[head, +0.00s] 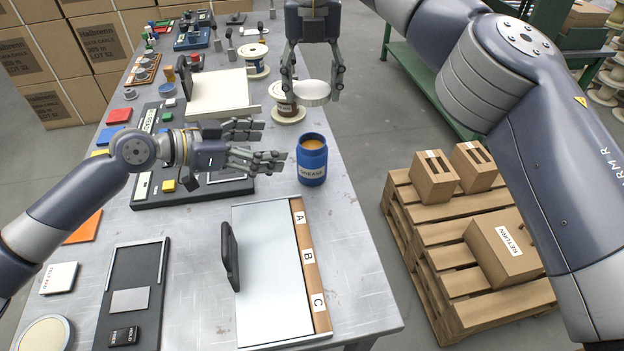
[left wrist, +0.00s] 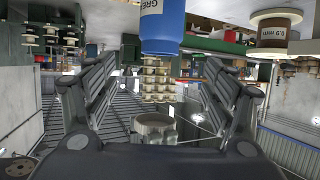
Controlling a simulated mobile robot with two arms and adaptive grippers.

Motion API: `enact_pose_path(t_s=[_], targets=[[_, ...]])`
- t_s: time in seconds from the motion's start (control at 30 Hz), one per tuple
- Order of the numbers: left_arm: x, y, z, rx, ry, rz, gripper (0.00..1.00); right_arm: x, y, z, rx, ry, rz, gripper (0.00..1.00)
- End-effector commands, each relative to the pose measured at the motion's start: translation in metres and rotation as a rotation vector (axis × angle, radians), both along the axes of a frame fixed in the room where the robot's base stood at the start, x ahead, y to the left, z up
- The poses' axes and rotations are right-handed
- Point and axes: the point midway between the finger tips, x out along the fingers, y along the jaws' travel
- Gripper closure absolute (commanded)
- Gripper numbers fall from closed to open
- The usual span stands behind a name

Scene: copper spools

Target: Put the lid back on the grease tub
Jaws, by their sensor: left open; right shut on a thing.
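The blue grease tub (head: 312,166) stands upright and open on the table near its right edge, with tan grease showing inside. Its lower label reads GREASE, and it also shows at the top of the left wrist view (left wrist: 162,28). My right gripper (head: 312,88) is shut on the round white lid (head: 313,97) and holds it in the air beyond the tub. My left gripper (head: 272,143) is open and empty, just left of the tub with its fingers pointing at it. Its two fingers also show apart in the left wrist view (left wrist: 155,90).
Copper spools (head: 254,58) stand behind the tub, one partly below the lid. A white tilted panel (head: 220,92) is left of them. A sheet tray marked A, B, C (head: 285,327) lies in front. A pallet with boxes (head: 455,287) stands on the floor to the right.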

Motion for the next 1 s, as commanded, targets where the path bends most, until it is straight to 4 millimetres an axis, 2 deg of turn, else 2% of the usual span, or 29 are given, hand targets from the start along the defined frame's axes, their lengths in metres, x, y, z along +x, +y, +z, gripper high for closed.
enact_pose_path(t_s=[0.03,0.1,0.3,0.8,1.0], targets=[[0.000,0.000,-0.018,0.000,0.000,0.000,0.23,0.000,0.000,-0.018,0.000,0.000,0.000,0.52],[0.000,0.000,-0.027,0.000,0.000,0.000,0.23,0.000,0.000,-0.027,0.000,0.000,0.000,0.52],[0.000,0.000,-0.042,-0.001,-0.001,0.000,0.23,0.000,0.000,-0.042,0.000,0.000,0.000,0.52],[0.001,-0.001,-0.043,0.000,0.000,0.000,0.23,0.000,0.000,-0.043,0.000,0.000,0.000,0.52],[0.010,-0.017,-0.050,-0.003,0.000,-0.001,0.23,0.000,0.000,-0.043,0.000,0.000,0.000,0.52]])
